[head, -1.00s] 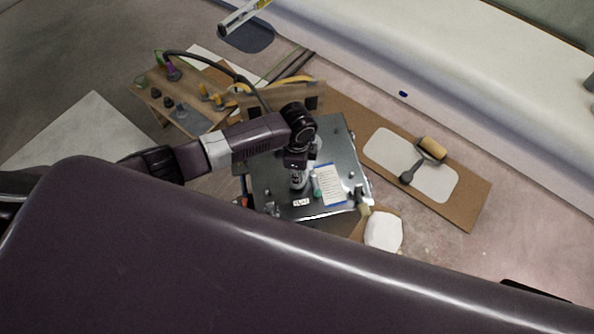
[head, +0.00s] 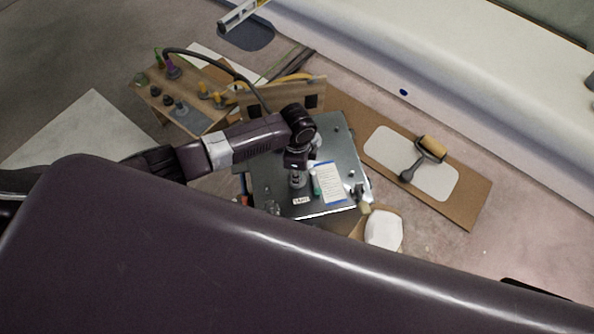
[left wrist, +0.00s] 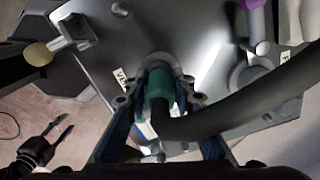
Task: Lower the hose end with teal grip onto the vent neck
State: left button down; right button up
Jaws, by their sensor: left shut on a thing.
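In the left wrist view, the hose end with teal grip (left wrist: 159,88) is held between the fingers of my left gripper (left wrist: 160,98). A thick dark hose (left wrist: 235,108) bends off to the right from it. The grey vent neck (left wrist: 155,61) shows just beyond the teal grip, beside a partly covered label reading "VE". The grip overlaps the neck, and I cannot tell whether they touch. In the head view, my left wrist is over the metal tank top (head: 340,140), near the label (head: 301,201). My right gripper (left wrist: 66,127) is open and empty at the lower left of the wrist view.
A card with a blue edge (head: 331,184) lies on the tank top. A valve with a tan knob (left wrist: 38,54) stands at its edge. A wooden rack (head: 150,88) holds several fittings at the left. A roller (head: 432,148) lies on a board at the right.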

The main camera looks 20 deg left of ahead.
pick_arm(q)
jog(key=shift+f, duration=0.1)
jog(key=c, duration=1)
grip_release()
notch_tip(320, 180, up, 9)
jog(key=p, duration=0.9)
jog(key=shift+f, duration=0.2)
